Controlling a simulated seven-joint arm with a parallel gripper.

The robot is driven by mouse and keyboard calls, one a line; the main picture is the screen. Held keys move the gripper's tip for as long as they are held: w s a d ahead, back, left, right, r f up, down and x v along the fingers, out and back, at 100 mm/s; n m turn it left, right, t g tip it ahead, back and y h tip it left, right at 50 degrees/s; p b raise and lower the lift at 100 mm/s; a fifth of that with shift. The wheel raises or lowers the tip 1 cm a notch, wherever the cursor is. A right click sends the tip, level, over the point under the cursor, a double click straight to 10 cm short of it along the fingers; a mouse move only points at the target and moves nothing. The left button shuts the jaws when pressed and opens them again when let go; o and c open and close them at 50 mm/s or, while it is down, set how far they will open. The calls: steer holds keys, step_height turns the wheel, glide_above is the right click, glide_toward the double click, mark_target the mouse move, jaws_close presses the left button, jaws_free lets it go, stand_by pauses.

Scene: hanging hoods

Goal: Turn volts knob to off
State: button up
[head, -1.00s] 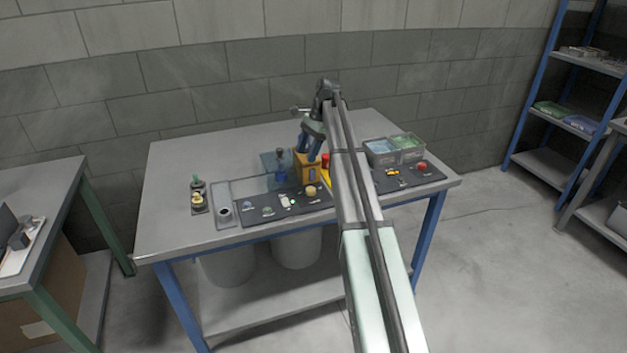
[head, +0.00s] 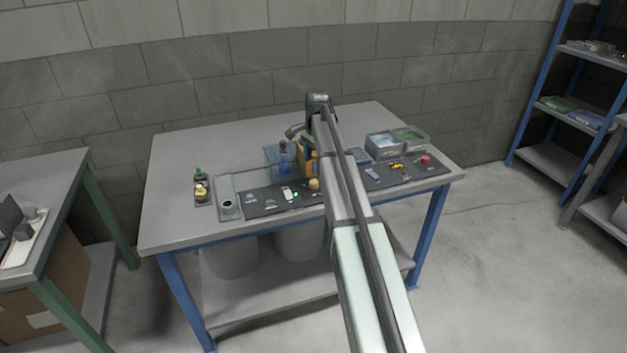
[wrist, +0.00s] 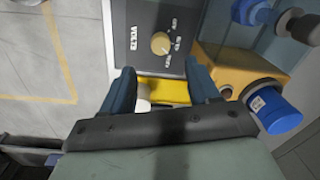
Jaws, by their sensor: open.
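The volts knob (wrist: 160,43) is a round cream knob on a dark panel (wrist: 140,18) marked VOLTS, with OFF and other labels at its right. Its exact pointer setting is too small to tell. In the head view the cream knob (head: 313,184) stands on the panel strip, just left of my arm. My gripper (wrist: 159,70) is open, with a blue finger on each side. The knob lies ahead of the gap between the fingertips, not gripped. In the head view my gripper is mostly hidden by my arm.
A yellow-orange block (wrist: 240,70) with a blue cylinder (wrist: 275,108) is close to the right finger. A yellow piece (wrist: 168,91) and a white piece show between the fingers. Grey bins (head: 384,146) stand at the back right.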

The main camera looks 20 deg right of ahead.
mark_target(313, 182)
steer(key=f, duration=0.9)
steer(key=shift+w+a, duration=0.1)
steer(key=shift+w, duration=0.15)
steer(key=c, duration=1)
